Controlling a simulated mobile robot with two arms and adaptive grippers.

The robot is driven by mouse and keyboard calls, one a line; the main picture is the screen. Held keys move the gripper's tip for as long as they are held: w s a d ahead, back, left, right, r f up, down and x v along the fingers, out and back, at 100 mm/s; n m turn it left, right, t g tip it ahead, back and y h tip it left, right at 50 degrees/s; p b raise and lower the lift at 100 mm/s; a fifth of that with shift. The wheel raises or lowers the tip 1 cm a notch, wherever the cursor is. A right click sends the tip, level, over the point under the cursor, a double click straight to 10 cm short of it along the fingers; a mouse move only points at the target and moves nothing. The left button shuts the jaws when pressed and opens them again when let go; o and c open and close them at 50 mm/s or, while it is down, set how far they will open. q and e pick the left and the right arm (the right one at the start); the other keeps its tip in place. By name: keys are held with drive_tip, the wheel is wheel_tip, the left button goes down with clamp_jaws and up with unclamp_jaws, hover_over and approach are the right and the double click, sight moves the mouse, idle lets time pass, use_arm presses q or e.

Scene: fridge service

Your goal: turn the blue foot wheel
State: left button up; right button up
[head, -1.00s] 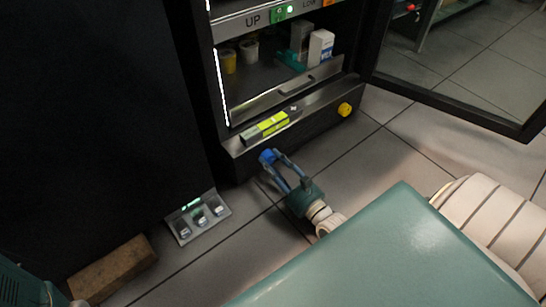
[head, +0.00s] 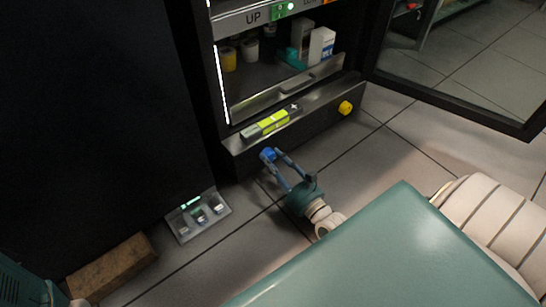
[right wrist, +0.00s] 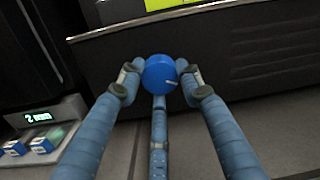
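The blue foot wheel (head: 267,154) sits low at the left front corner of the fridge base (head: 300,122). In the right wrist view the wheel (right wrist: 158,74) is a round blue knob with a short pale mark near its right edge. My right gripper (head: 274,156) reaches it from the front, near the floor. Its fingertips (right wrist: 159,76) are closed in on both sides of the wheel and look to be touching it, with a third finger below. My left gripper is not in view.
A yellow wheel (head: 345,107) is at the base's right. A yellow-green level (head: 272,122) lies above. The glass door (head: 470,60) is open. Cups and boxes stand inside.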

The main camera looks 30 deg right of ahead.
drive_tip(key=o, duration=0.4)
drive_tip(key=shift+w+d+f, duration=0.1)
drive_tip(key=shift+d+f, duration=0.15)
drive_tip(key=shift+d, duration=0.05)
drive_tip(key=shift+o, duration=0.2)
drive_tip(key=shift+a, duration=0.1)
drive_tip(key=s, duration=1.2)
drive_tip(key=shift+d+f, duration=0.25)
